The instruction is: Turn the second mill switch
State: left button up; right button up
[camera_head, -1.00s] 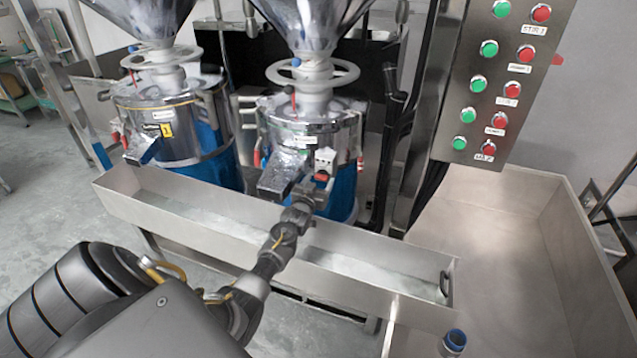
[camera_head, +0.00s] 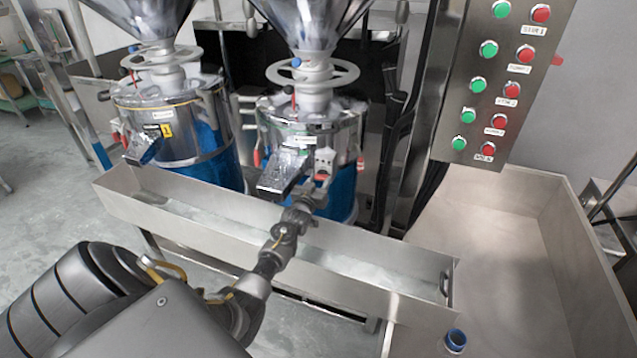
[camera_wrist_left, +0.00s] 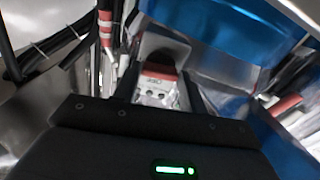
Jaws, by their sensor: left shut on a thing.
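The second mill (camera_head: 312,125) is the right one, a steel drum with a blue base, a white handwheel and a funnel hopper on top. Its switch (camera_head: 325,161) is a small pale box on the drum's front, right of the spout. My left gripper (camera_head: 321,180) is at the switch's lower front and partly hides it. In the left wrist view the fingers (camera_wrist_left: 160,88) stand on both sides of the switch (camera_wrist_left: 157,92), which shows a red part above a pale face. The gripper is shut on the switch. My right gripper is out of view.
The first mill (camera_head: 172,125), with a yellow label, stands to the left. A long steel trough (camera_head: 375,245) runs below both mills, under my left arm. A button panel (camera_head: 500,80) with green and red buttons hangs at the upper right, above a wide steel bin (camera_head: 500,230).

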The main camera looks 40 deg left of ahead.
pick_arm(q)
jog(key=n, duration=0.4)
jog(key=shift+p, duration=0.3)
jog(key=n, duration=0.4)
jog(key=shift+n+p, duration=0.35)
jog(key=shift+n, duration=0.05)
jog(key=n+p, duration=0.1)
jog(key=n, duration=0.3)
jog(key=shift+n, duration=0.3)
jog(key=shift+n+p, duration=0.3)
jog(key=shift+n, duration=1.5)
jog(key=o, duration=1)
jog(key=shift+s, duration=0.15)
